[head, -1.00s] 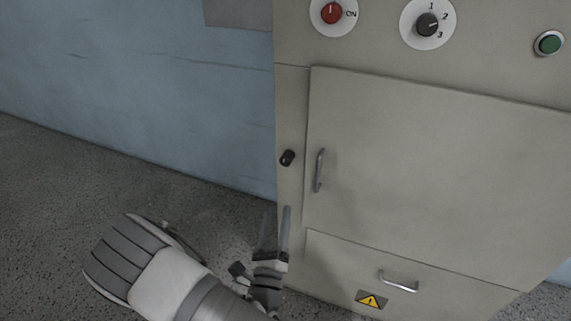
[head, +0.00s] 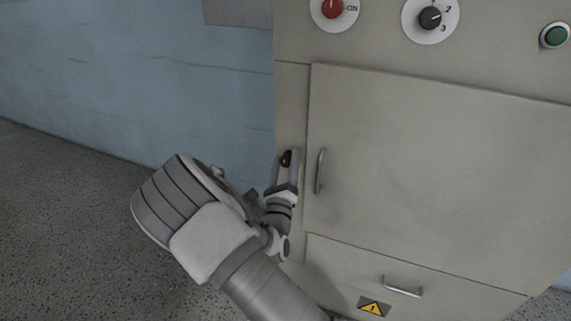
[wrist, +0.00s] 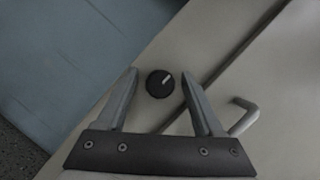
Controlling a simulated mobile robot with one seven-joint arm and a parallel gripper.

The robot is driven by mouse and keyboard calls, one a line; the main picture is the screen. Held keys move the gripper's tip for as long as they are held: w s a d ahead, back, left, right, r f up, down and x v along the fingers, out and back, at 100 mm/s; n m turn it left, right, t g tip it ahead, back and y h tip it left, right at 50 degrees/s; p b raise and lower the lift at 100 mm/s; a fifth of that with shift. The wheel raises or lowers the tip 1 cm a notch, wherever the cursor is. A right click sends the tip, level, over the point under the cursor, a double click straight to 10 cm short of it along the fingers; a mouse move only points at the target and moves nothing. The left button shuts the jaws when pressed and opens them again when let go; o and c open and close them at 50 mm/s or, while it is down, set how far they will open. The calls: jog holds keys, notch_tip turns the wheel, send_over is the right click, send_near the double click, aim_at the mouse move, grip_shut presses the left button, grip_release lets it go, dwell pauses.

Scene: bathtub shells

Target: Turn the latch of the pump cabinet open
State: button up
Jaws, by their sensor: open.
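The pump cabinet (head: 430,170) is a beige box with a closed door (head: 420,150). Its latch (head: 287,157) is a small black knob on the narrow strip left of the door. In the wrist view the latch (wrist: 160,83) is round with a pale mark line pointing to the upper right. My gripper (head: 286,155) is open, its fingers on either side of the latch in the head view. In the wrist view my gripper (wrist: 160,85) has the latch between its fingertips, with a gap on each side. I cannot tell the remaining depth.
A metal door handle (head: 320,171) stands out just right of my gripper; it also shows in the wrist view (wrist: 244,115). Below is a drawer handle (head: 403,287) beside a warning label (head: 374,307). A red switch (head: 333,8), a dial (head: 429,18) and a green button (head: 555,36) sit above.

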grip_shut()
dwell(0.4)
jog(key=shift+m+h, duration=0.4)
jog(key=shift+m, duration=0.1)
jog(key=m+h, duration=0.1)
jog(key=m, duration=0.1)
jog(key=m+h+p, duration=0.1)
jog(key=m, duration=0.2)
jog(key=shift+h, duration=0.4)
jog(key=m+h, duration=0.1)
jog(key=m, duration=0.2)
jog(key=m+h, duration=0.2)
jog(key=m, duration=0.2)
jog(key=shift+g, duration=0.4)
jog(key=m+g+h, duration=0.1)
jog(key=m, duration=0.2)
jog(key=m+g+h, duration=0.1)
jog(key=m, duration=0.2)
jog(key=shift+m+h, duration=0.3)
jog(key=shift+h, duration=0.1)
jog(key=m+g, duration=0.1)
jog(key=m, duration=0.1)
jog(key=m+g+h, duration=0.1)
jog(key=m, duration=0.2)
jog(key=shift+h+b, duration=0.3)
jog(key=shift+b, duration=0.05)
jog(key=shift+m, duration=0.5)
